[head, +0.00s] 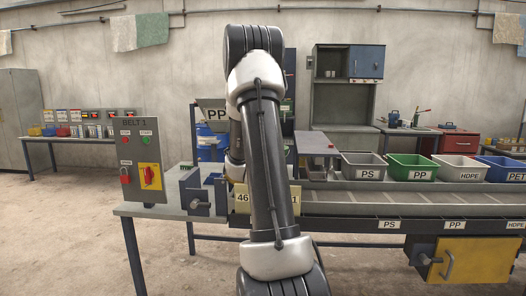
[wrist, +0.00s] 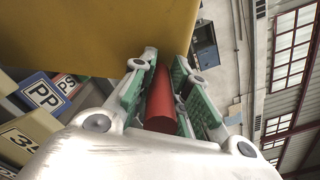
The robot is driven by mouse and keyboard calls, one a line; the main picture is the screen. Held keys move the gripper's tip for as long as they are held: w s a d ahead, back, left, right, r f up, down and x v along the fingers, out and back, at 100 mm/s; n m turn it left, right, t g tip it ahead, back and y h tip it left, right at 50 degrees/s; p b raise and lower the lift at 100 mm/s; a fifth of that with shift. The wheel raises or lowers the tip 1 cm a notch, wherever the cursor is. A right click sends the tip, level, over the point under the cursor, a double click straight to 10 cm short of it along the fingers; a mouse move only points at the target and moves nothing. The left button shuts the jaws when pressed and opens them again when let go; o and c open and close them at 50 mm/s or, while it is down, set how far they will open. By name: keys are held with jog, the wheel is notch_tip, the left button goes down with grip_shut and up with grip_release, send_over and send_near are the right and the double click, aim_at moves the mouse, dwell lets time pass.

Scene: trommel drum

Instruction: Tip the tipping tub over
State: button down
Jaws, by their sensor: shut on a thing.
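My gripper (wrist: 166,72) is shut on a red bar (wrist: 162,112) in the wrist view, with a green-padded finger on each side of it. A large yellow surface (wrist: 110,35) lies just beyond the fingertips and fills the upper left. It may be the side of the tipping tub, with the red bar as its handle, but the join between them does not show clearly. In the head view my arm stands upright in the middle and hides my gripper, the red bar and any tub behind it.
A bench carries a Belt 1 control panel (head: 140,155) and a blue vise (head: 197,190) at left. Grey PS (head: 363,160), green PP (head: 410,160) and white HDPE bins (head: 460,162) line the right side above a conveyor. A yellow door (head: 470,262) is below. Open floor lies at left.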

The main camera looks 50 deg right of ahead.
jog(key=shift+s+d+f, duration=0.15)
jog(key=shift+s+f, duration=0.1)
jog(key=shift+f, duration=0.2)
jog(key=shift+s+d+f, duration=0.15)
jog(key=shift+s+f, duration=0.1)
jog(key=shift+f, duration=0.2)
jog(key=shift+s+f, duration=0.1)
jog(key=shift+f, duration=0.05)
jog(key=c, duration=1.3)
grip_release()
jog(key=shift+f, duration=0.1)
jog(key=v, duration=1.1)
jog(key=shift+s+a+r, duration=0.1)
jog(key=shift+a+r, duration=0.3)
